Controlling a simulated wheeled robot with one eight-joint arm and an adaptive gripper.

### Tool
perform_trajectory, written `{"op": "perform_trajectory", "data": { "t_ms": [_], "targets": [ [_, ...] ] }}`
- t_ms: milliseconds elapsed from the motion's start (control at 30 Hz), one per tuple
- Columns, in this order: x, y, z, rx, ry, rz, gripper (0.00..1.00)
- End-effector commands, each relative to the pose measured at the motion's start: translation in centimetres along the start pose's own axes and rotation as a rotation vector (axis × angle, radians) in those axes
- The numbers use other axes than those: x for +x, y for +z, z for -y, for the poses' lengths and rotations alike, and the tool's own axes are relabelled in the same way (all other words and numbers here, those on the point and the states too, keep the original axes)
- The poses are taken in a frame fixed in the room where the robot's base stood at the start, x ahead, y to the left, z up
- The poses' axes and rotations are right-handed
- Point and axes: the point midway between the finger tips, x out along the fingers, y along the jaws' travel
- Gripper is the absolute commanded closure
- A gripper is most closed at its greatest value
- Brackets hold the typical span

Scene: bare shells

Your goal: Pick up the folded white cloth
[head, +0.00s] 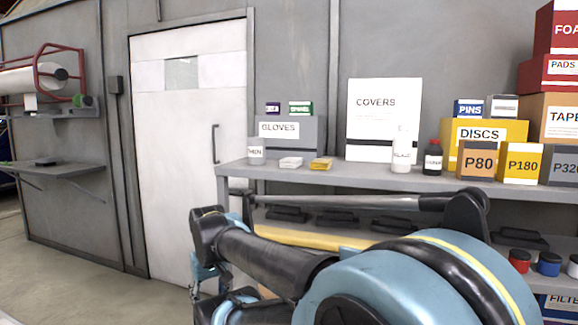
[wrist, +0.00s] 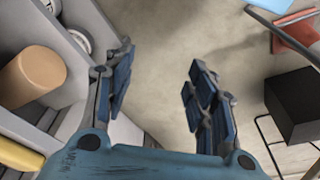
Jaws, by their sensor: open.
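In the head view my arm bends down in front of the shelf, with the gripper low and partly hidden, below the top shelf and away from the white cloth.
The grey shelf (head: 240,171) also holds a gloves box (head: 290,131), a covers box (head: 384,119), bottles (head: 401,151) and several disc boxes. A white door (head: 188,140) stands left. In the wrist view, a black box (wrist: 294,103) lies right and shelving left.

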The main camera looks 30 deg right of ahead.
Motion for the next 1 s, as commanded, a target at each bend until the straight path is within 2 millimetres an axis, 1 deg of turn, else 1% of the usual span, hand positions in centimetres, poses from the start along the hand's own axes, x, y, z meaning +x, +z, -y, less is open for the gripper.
{"op": "perform_trajectory", "data": {
  "t_ms": [33, 67, 167, 267, 300, 367, 400, 467, 500, 567, 600, 667, 700, 867, 900, 967, 1000],
  "targets": [
    [-0.6, -0.3, -0.2, 0.01, 0.002, 0.0, 0.28],
    [-1.1, -0.8, -0.3, 0.017, 0.003, 0.001, 0.21],
    [-3.8, -3.2, -0.9, 0.056, 0.01, 0.005, 0.2],
    [-7.6, -6.6, -2.2, 0.112, 0.02, 0.01, 0.2],
    [-9.3, -8.0, -2.9, 0.138, 0.025, 0.011, 0.2],
    [-11.7, -10.1, -4.1, 0.176, 0.031, 0.015, 0.2],
    [-13.2, -11.5, -4.9, 0.201, 0.036, 0.017, 0.2],
    [-15.6, -13.5, -6.3, 0.239, 0.042, 0.021, 0.2],
    [-17.0, -14.8, -7.3, 0.264, 0.046, 0.023, 0.2],
    [-19.2, -16.6, -8.8, 0.302, 0.052, 0.027, 0.2],
    [-20.7, -17.8, -9.9, 0.327, 0.056, 0.029, 0.2],
    [-22.8, -19.5, -11.6, 0.366, 0.062, 0.032, 0.2],
    [-24.1, -20.6, -12.7, 0.391, 0.066, 0.034, 0.2],
    [-29.3, -24.6, -17.9, 0.493, 0.082, 0.042, 0.2],
    [-30.6, -25.4, -19.2, 0.518, 0.086, 0.044, 0.2],
    [-32.4, -26.5, -21.3, 0.556, 0.091, 0.047, 0.2],
    [-33.5, -27.2, -22.7, 0.582, 0.095, 0.049, 0.2]
  ]
}}
